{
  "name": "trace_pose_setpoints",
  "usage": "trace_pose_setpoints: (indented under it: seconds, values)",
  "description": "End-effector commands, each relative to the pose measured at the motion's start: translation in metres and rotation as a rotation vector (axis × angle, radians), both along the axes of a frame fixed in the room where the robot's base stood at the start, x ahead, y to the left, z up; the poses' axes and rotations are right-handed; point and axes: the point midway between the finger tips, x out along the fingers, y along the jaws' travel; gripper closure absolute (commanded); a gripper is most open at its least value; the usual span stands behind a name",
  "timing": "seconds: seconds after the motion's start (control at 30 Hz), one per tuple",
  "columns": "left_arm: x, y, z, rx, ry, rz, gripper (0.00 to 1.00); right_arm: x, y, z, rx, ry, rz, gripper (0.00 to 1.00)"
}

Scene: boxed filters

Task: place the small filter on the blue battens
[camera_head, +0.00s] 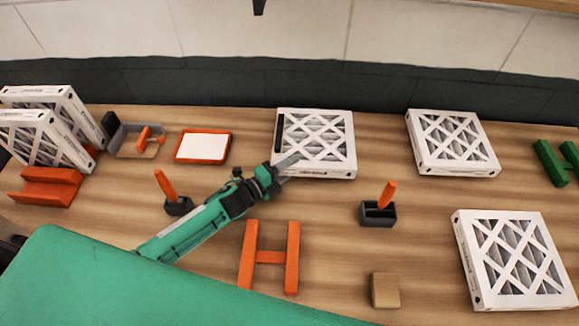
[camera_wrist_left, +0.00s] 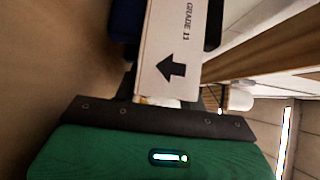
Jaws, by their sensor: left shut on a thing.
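My left gripper (camera_head: 286,162) reaches in from the left and is shut on a white-framed pleated filter (camera_head: 322,145) at its near left side. The filter looks about level, at the back middle of the table; whether it touches what is below cannot be told. A dark bar shows along its left side. In the left wrist view the filter's edge (camera_wrist_left: 170,65), with an arrow and "GRADE 11", stands between dark shapes, one of them bluish. Blue battens are not clearly seen in the head view. My right gripper is not in view.
Other filters lie at the back right (camera_head: 452,142) and front right (camera_head: 513,262); two stand in an orange rack (camera_head: 47,187) at left. Orange battens (camera_head: 268,257), green battens (camera_head: 556,163), a tan block (camera_head: 385,290), pen holders (camera_head: 378,213) and an orange-rimmed tray (camera_head: 230,150) surround the arm.

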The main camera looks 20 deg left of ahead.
Motion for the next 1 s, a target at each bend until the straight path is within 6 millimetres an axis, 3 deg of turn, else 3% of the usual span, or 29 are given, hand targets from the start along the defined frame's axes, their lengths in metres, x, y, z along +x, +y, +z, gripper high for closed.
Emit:
trace_pose_setpoints:
  seconds: [0.03,0.07,0.17,0.57,1.0]
  values:
    - [0.000,0.000,-0.003,-0.001,-0.001,0.000,0.84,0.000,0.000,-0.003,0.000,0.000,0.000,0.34]
    - [0.000,0.000,-0.003,0.000,0.000,0.000,0.57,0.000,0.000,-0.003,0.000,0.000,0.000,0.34]
    - [0.000,0.000,-0.002,0.000,0.000,0.000,0.38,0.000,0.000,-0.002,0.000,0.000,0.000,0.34]
    - [-0.002,0.002,0.000,0.001,0.001,0.000,0.38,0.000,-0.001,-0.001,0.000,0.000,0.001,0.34]
    - [-0.063,0.050,-0.004,0.000,0.002,0.001,0.38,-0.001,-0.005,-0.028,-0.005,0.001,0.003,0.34]
